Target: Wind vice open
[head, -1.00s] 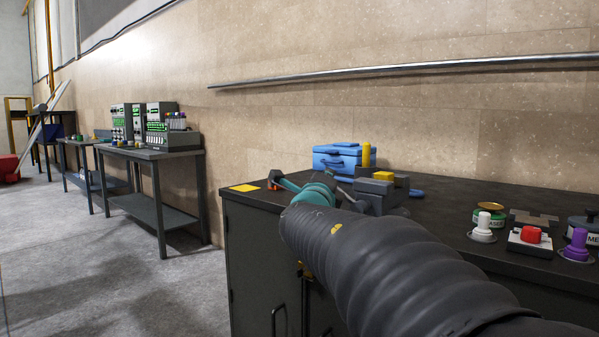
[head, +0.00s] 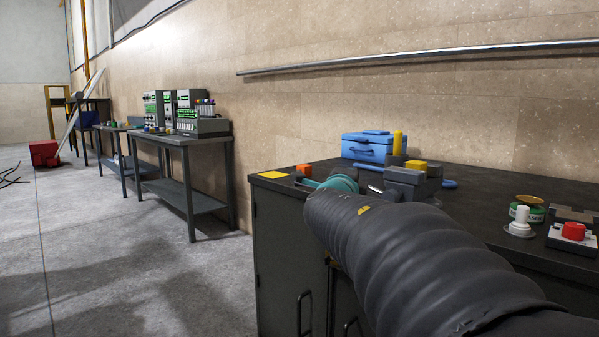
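The vice (head: 405,178) looks like a grey metal block with jaws on the dark bench top, just beyond my arm. Its front and lower part are hidden behind my arm, and I cannot make out its handle clearly or how far its jaws are apart. My gripper (head: 338,184) shows only as a teal part past the end of my dark ribbed sleeve, low over the bench just left of the vice. Its fingertips are mostly hidden, so I cannot tell whether it touches the vice or is open.
A blue toolbox (head: 368,147), a yellow cylinder (head: 398,142) and an orange block (head: 304,170) are on the bench (head: 480,190). A white knob (head: 521,219) and a red button (head: 573,231) sit at right. Open floor (head: 120,270) lies left, before another bench (head: 180,141).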

